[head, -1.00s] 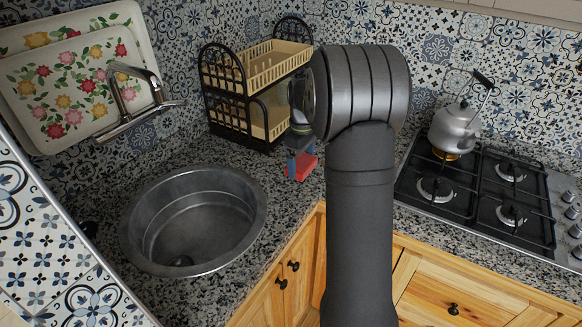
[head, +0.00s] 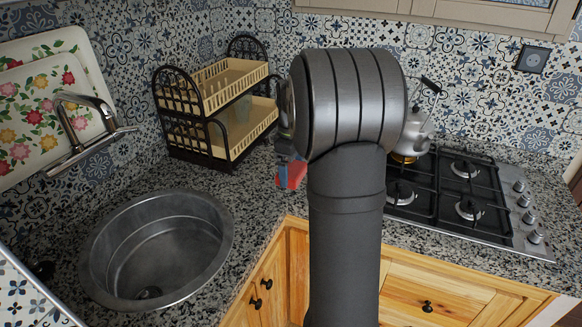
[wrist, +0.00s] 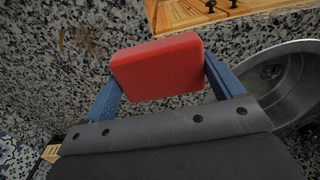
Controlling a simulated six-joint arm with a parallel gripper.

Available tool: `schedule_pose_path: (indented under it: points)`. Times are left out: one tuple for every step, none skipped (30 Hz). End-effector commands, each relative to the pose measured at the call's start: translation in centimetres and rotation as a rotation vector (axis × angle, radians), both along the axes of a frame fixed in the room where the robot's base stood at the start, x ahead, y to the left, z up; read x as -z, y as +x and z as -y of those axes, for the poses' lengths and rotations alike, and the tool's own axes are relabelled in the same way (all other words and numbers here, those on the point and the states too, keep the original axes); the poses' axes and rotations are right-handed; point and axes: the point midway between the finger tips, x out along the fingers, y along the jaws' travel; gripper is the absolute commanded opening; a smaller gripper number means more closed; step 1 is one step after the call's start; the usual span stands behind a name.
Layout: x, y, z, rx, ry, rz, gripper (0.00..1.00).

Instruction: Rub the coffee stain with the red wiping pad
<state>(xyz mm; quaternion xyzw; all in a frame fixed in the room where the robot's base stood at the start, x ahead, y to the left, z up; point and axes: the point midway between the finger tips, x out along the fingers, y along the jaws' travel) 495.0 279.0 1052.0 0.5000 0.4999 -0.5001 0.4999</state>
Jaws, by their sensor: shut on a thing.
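The red wiping pad (wrist: 157,66) is a thick block held between the two blue fingers of my gripper (wrist: 160,78) in the wrist view. In the head view the pad (head: 291,174) shows partly below my wrist, over the counter right of the sink. The coffee stain (wrist: 88,42) is a brown smear on the speckled counter, up and left of the pad in the wrist view. The pad looks apart from it, and I cannot tell whether the pad touches the counter. In the head view I cannot see the stain; my arm covers part of the counter.
A round metal sink (head: 157,250) is set in the granite counter at left. A two-tier dish rack (head: 215,100) stands in the corner. A kettle (head: 415,130) sits on the gas hob (head: 470,195) at right. Flowered trays (head: 45,105) lean behind the tap (head: 85,130).

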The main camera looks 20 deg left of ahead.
Motion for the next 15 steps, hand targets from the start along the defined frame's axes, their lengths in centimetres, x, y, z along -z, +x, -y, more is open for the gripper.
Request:
schedule_pose_path:
  points:
    - [0.0,0.1,-0.1,0.0,0.0,0.0,0.67]
    - [0.0,0.2,-0.1,0.0,0.0,0.0,0.67]
    - [0.0,0.4,-0.3,0.0,0.0,0.0,0.67]
    - [0.1,0.7,-0.4,0.0,0.0,0.0,0.67]
    - [0.1,1.1,-0.6,0.0,0.0,0.0,0.67]
    - [0.2,1.7,-1.0,0.0,0.0,0.0,0.67]
    - [0.2,2.2,-1.3,0.0,0.0,0.0,0.67]
    - [0.3,2.8,-1.6,0.0,-0.001,-0.001,0.67]
    - [0.4,3.7,-2.2,0.0,0.0,0.0,0.67]
    - [0.5,4.4,-2.6,0.0,0.0,-0.001,0.67]
    - [0.6,5.2,-3.0,0.0,-0.001,-0.001,0.67]
    - [0.8,6.2,-3.6,0.0,0.0,-0.001,0.67]
    - [0.9,6.9,-4.0,0.0,0.0,0.0,0.67]
    - [1.1,7.6,-4.4,0.0,-0.001,-0.001,0.67]
    - [1.3,8.5,-4.9,0.0,0.0,0.0,0.67]
